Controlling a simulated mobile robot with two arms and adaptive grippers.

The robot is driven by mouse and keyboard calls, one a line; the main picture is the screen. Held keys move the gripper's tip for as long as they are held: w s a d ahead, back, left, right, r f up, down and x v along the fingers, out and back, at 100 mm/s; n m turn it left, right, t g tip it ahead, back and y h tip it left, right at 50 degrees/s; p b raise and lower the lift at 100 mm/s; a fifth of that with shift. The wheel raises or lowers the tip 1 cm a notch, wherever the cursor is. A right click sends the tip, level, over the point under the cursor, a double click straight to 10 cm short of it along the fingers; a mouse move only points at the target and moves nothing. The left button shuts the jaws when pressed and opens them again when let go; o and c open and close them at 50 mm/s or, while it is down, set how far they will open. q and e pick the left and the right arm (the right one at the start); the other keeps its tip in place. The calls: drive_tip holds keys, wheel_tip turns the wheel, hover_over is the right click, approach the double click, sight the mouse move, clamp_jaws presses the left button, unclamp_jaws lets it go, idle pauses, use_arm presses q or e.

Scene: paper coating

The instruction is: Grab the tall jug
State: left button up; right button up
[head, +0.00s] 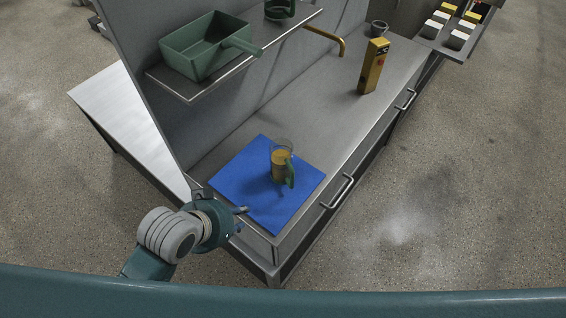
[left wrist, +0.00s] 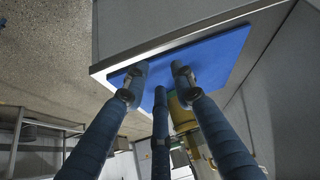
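A tall clear jug (head: 282,160) with a green handle and yellow contents stands upright on a blue mat (head: 240,172) on the metal counter. My left gripper (head: 238,214) is at the mat's near left corner, apart from the jug and left of it. In the left wrist view its three blue fingers (left wrist: 160,84) are spread and hold nothing. The mat (left wrist: 220,58) lies beyond them. The jug (left wrist: 182,114) shows there only in part, yellowish, behind the fingers. My right gripper is in neither view.
A shelf (head: 256,52) above the counter holds a green open bin (head: 205,48) and a green-trimmed vessel (head: 279,9). A yellow carton (head: 373,66), a brass tap (head: 328,37) and a small grey cup (head: 378,28) stand farther back. The counter between mat and carton is clear.

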use_arm(q)
drive_tip(key=w+d+r+m+h, duration=0.2)
drive_tip(key=w+d+r+m, duration=0.1)
drive_tip(key=w+d+r, duration=0.25)
drive_tip(key=m+h, duration=0.2)
drive_tip(key=m, duration=0.1)
approach(292, 177)
drive_tip(key=p+x, duration=0.2)
drive_tip(key=x, duration=0.8)
drive_tip(key=shift+f+p, duration=0.1)
drive_tip(key=shift+p, duration=0.25)
drive_tip(key=shift+w+d+f, duration=0.2)
drive_tip(key=shift+f, duration=0.15)
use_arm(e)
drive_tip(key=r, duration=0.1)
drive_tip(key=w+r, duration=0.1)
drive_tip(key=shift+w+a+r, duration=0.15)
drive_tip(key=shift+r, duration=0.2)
use_arm(q)
drive_tip(key=shift+r, duration=0.1)
clamp_jaws()
